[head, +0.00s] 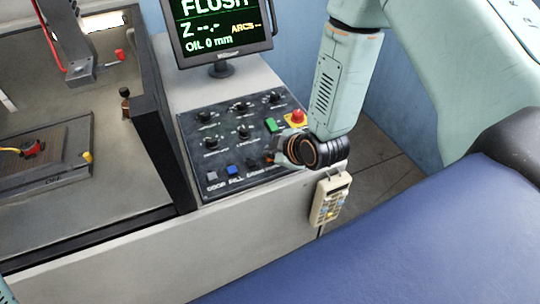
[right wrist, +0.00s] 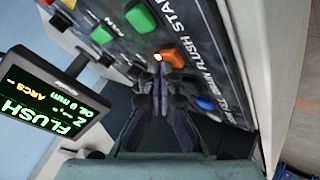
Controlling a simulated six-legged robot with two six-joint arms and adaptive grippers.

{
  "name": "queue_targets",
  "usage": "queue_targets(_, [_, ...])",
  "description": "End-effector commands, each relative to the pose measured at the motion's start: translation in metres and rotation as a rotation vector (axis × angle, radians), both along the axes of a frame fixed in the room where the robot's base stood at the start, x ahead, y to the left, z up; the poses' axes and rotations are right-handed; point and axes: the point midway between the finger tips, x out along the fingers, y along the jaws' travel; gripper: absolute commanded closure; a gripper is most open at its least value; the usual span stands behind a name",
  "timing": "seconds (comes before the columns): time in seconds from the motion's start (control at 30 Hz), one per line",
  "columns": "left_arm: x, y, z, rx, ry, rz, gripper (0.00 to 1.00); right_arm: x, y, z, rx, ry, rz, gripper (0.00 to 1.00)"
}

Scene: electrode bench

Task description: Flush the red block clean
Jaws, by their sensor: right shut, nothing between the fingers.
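A small red piece, likely the red block (head: 32,149), sits with yellow parts on a dark fixture plate in the open tank at the left of the head view. My right gripper (head: 272,158) is shut and empty at the lower right of the black control panel (head: 222,150). In the right wrist view, the shut fingertips (right wrist: 160,80) are close to an orange button (right wrist: 172,58) by the printed word FLUSH. I cannot tell whether they touch it. The monitor (head: 219,30) reads FLUSH and OIL 0 mm. My left gripper is not in view.
The panel has several knobs, a green button (head: 271,125), a red stop button (head: 297,117) and a blue button (head: 233,170). A beige handset (head: 329,198) hangs on the bench front.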

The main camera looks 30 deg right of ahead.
Motion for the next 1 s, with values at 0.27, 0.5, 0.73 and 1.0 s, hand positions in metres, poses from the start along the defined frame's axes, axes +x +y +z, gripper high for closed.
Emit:
queue_targets(0.27, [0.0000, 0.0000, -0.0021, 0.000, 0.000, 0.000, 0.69, -0.0001, 0.0001, -0.0034, 0.000, 0.001, 0.001, 1.00])
queue_targets(0.5, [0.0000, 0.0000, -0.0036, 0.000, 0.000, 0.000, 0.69, -0.0004, 0.0001, -0.0061, 0.000, 0.001, 0.000, 1.00])
queue_targets(0.73, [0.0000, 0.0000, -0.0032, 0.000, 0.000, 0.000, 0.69, -0.0003, 0.0001, -0.0056, 0.000, 0.001, 0.000, 1.00])
queue_targets(1.0, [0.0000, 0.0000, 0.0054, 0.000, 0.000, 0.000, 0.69, 0.0001, -0.0001, 0.0031, 0.000, 0.000, 0.000, 1.00])
